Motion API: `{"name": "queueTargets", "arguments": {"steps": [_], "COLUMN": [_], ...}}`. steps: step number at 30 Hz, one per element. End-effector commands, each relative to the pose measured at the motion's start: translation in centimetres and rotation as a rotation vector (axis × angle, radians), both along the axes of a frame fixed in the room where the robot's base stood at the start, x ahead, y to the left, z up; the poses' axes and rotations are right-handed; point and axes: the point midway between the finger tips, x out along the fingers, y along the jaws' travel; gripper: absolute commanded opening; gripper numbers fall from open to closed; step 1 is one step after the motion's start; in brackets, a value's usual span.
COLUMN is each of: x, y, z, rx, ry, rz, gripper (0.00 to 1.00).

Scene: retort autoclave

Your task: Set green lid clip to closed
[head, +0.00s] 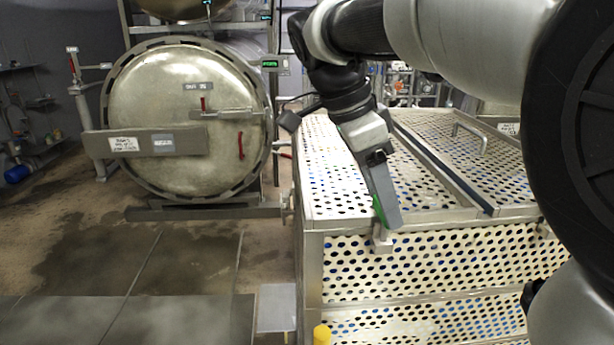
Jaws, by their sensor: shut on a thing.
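A green lid clip (379,211) sits at the top front edge of a perforated metal basket (430,262). Only a narrow green strip of the clip shows beside my fingers. My gripper (386,222) reaches down from above and is shut on the clip. A pale metal catch (381,240) is on the basket's front face just below my fingertips. The perforated lid (345,180) lies flat on top of the basket. My fingers hide most of the clip, so its exact angle cannot be told.
A round steel autoclave door (180,115) with a red handle stands at the back left. A lid handle (470,136) rises at the right of the basket top. A yellow knob (322,334) is low at the basket's front left corner.

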Motion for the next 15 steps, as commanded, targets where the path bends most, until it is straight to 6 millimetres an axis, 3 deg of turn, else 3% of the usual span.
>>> {"name": "queueTargets", "arguments": {"steps": [15], "x": [0.07], "y": [-0.06], "z": [0.06], "rx": [0.001], "ry": [-0.002], "rz": [-0.058], "gripper": [0.36]}}
